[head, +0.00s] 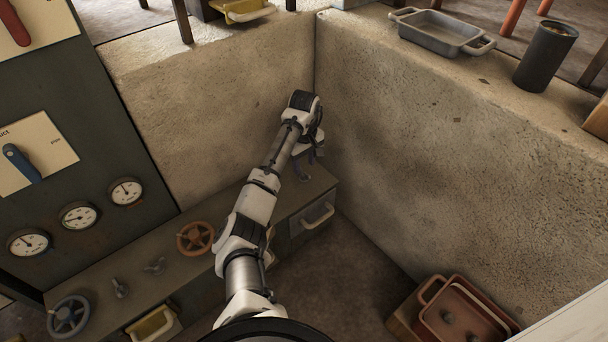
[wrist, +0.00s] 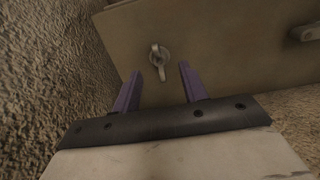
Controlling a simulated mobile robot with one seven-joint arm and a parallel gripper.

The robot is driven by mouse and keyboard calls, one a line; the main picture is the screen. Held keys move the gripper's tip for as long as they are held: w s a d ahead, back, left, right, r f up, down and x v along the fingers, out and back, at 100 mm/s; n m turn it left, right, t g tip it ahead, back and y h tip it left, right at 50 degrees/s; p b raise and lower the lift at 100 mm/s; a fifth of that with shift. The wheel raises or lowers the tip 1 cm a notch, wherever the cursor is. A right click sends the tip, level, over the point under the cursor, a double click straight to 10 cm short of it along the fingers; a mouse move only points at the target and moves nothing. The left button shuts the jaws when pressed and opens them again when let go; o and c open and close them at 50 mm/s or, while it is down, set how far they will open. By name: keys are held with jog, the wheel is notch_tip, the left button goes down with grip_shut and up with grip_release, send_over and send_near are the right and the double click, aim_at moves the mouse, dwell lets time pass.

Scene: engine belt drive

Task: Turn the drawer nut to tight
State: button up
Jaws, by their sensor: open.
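The drawer nut (wrist: 159,58), a small pale metal nut with a long narrow wing, sits on a flat brown bench surface (wrist: 225,45) in the wrist view. Its wing runs nearly up and down in that picture, leaning slightly. My gripper (wrist: 160,72) is open, with one purple finger to each side of the nut's lower end. The fingertips appear apart from the nut; the exact gap in depth cannot be told. In the head view my gripper (head: 314,154) hangs over the far end of the bench, above a drawer (head: 305,224) with a grey handle.
Rough stone walls (head: 430,130) stand close behind and to the right of my gripper. An orange handwheel (head: 195,238), a grey-blue handwheel (head: 68,317) and two small wing knobs (head: 120,288) are along the bench. Red trays (head: 460,315) lie at lower right. The floor between is clear.

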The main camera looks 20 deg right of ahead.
aim_at(304, 175)
notch_tip(304, 175, down, 4)
jog(key=shift+f+b, duration=0.1)
jog(key=shift+b, duration=0.4)
jog(key=shift+c, duration=0.4)
grip_shut()
